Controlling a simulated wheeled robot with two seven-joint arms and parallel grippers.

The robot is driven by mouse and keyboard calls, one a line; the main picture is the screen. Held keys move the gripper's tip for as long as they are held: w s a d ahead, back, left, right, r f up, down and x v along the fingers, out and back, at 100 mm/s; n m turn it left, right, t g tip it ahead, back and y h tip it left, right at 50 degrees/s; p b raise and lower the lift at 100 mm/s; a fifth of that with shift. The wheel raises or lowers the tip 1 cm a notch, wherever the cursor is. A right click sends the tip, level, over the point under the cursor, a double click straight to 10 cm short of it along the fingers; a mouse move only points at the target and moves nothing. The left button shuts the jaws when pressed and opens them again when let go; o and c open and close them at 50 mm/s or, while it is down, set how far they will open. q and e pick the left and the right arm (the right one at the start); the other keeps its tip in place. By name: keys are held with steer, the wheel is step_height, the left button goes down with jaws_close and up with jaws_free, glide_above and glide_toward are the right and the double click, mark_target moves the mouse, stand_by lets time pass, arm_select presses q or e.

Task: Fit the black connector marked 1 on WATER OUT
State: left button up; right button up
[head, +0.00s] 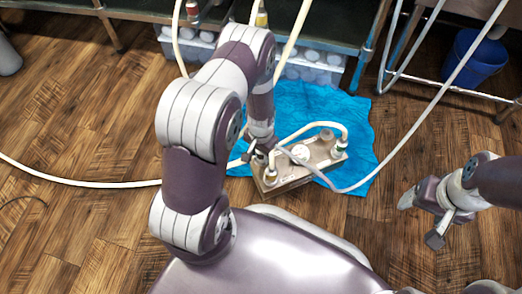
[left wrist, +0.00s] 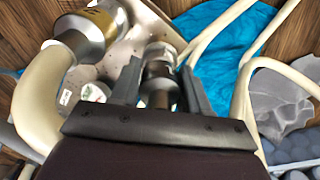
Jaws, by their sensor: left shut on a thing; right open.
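The beige plate unit (head: 295,172), with several fittings along its edges, lies on a blue cloth on the floor. My left gripper (head: 262,148) is over its left end. In the left wrist view my left gripper (left wrist: 160,88) is shut on a black connector (left wrist: 158,97) with metal rings. The connector's far end meets or overlaps a pale fitting; I cannot tell whether they are joined. The marks 1 and WATER OUT cannot be read. My right gripper (head: 428,215) is open and empty, over the floor at the right.
A large metal fitting (left wrist: 88,35) with a cream hose (left wrist: 38,100) is close left of my left gripper. The blue cloth (head: 350,115) surrounds the unit. Pale hoses (head: 90,183) cross the floor and hang from above. Clear bins (head: 315,70) and a blue bucket (head: 475,57) stand behind.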

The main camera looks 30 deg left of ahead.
arm_select(q)
steer(key=shift+f, duration=0.15)
steer(key=o, duration=1.2)
step_height(320, 180, up, 13)
steer(key=p, duration=0.9)
steer(key=shift+f, duration=0.1)
steer(key=shift+s, duration=0.1)
steer(key=s+d+r+n+p, duration=0.1)
steer(key=s+d+r+p, duration=0.2)
steer(key=r, duration=0.8)
steer(key=s+r+p, duration=0.3)
steer(key=r+p, duration=0.1)
steer(key=r, duration=0.6)
steer(key=s+d+r+n+p, duration=0.15)
steer(key=s+r+p, duration=0.25)
steer(key=r, duration=0.7)
steer(key=shift+m+t, duration=0.45)
steer(key=shift+t, duration=0.25)
steer(key=r+p, duration=1.2)
steer(key=r, duration=0.1)
steer(key=w+r+p, duration=0.1)
steer(key=r+p, duration=1.1)
steer(key=d+r+p, duration=0.1)
steer(key=r+p, duration=1.2)
steer(key=shift+w+r, duration=0.25)
steer(key=shift+r, duration=0.1)
